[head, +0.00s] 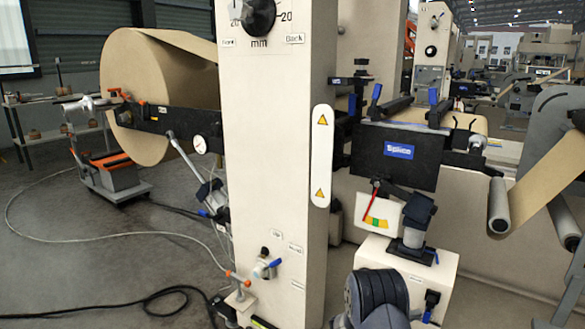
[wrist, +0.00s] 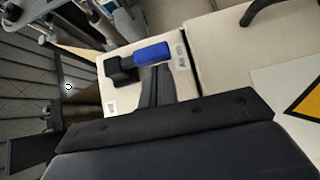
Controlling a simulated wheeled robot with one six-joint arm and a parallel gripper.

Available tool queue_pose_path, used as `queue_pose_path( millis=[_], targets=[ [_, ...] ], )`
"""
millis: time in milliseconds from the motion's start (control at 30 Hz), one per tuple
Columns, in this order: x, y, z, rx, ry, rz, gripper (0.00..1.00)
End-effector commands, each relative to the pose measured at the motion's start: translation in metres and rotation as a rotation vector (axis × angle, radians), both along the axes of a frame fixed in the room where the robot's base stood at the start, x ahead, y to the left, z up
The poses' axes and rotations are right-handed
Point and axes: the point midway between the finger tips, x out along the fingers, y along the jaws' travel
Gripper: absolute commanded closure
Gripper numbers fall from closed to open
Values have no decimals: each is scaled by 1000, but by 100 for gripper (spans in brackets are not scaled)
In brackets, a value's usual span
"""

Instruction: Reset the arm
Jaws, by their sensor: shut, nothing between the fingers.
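In the wrist view my gripper (wrist: 153,70) shows as two dark fingers side by side, shut with nothing between them. They point up from the black bar across the lower part of the picture. The fingertips appear close to a blue-handled black lever (wrist: 151,53) on a cream surface; I cannot tell whether they touch it. In the head view a dark rounded arm part sits low, right of centre, and the gripper fingers cannot be made out there.
A cream column (head: 275,160) stands near the centre. A kraft roll (head: 160,90) hangs at left. The splice unit (head: 395,155) and a cream box (head: 380,260) stand right of the column. Rollers (head: 499,205) carry paper at far right. Cables (head: 120,237) lie on the left floor.

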Motion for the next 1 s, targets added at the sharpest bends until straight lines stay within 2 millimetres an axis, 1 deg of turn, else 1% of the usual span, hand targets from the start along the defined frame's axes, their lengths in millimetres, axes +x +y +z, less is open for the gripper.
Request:
queue_pose_path(
  millis=[33,233,600,767,900,1000],
  targets=[
    [1,1,4,12,-8,0,100],
    [2,3,3,41,-28,1,100],
    [2,3,1,42,-28,1,100],
    [0,1,-3,15,-9,-1,100],
    [-2,-1,-8,-39,26,-2,100],
    [0,12,-7,-42,27,0,100]
  ],
)
